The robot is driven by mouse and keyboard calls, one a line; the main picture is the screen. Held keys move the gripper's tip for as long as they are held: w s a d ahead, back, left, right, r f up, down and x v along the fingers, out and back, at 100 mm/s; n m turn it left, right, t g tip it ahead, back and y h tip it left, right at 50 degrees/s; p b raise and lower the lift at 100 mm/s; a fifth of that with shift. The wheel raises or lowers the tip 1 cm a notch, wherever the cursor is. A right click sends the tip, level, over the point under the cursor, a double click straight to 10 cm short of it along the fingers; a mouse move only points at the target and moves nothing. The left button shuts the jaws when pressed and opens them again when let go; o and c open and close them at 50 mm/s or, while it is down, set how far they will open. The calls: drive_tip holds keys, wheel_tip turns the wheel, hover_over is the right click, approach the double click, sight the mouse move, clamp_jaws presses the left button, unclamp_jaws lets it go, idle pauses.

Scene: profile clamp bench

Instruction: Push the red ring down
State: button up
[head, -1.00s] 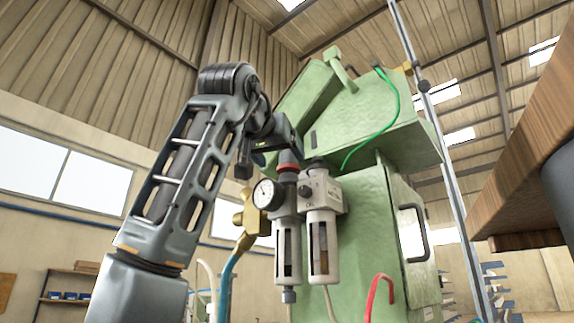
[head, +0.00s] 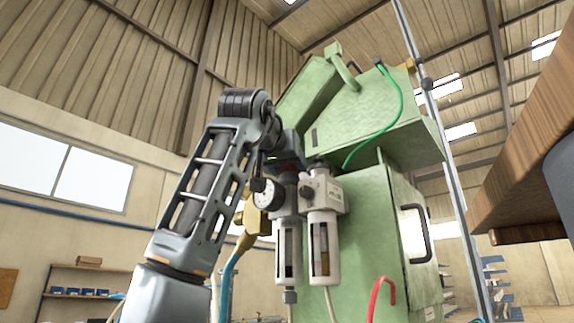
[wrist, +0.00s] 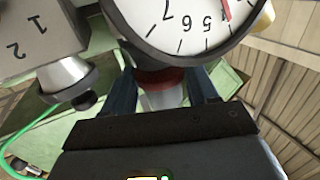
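The red ring (wrist: 162,80) shows in the wrist view, just under the pressure gauge (wrist: 185,20). It lies between the two dark fingers of my gripper (wrist: 164,88). The fingers stand apart on either side of it; I cannot tell whether they touch it. In the head view my gripper (head: 291,160) is over the top of the left filter unit (head: 288,240). The red ring is hidden there. The gauge also shows in the head view (head: 264,194), partly behind my arm.
A second unit (head: 322,240) stands close on the right of the first. The green machine (head: 375,220) rises behind, with a green hose (head: 385,130). A brass fitting (head: 252,215) and blue hose (head: 228,285) are at the left. A wooden top (head: 525,150) juts in at right.

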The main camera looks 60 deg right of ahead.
drive_tip(key=c, duration=0.9)
drive_tip(key=shift+f, duration=0.4)
drive_tip(key=shift+c, duration=0.3)
drive_tip(key=o, duration=1.5)
drive_tip(key=shift+a, duration=0.1)
drive_tip(key=a, duration=0.2)
drive_tip(key=a+b, duration=0.1)
drive_tip(key=a, duration=0.2)
drive_tip(key=s+a+b, duration=0.1)
drive_tip(key=a, duration=0.1)
drive_tip(key=shift+a, duration=0.3)
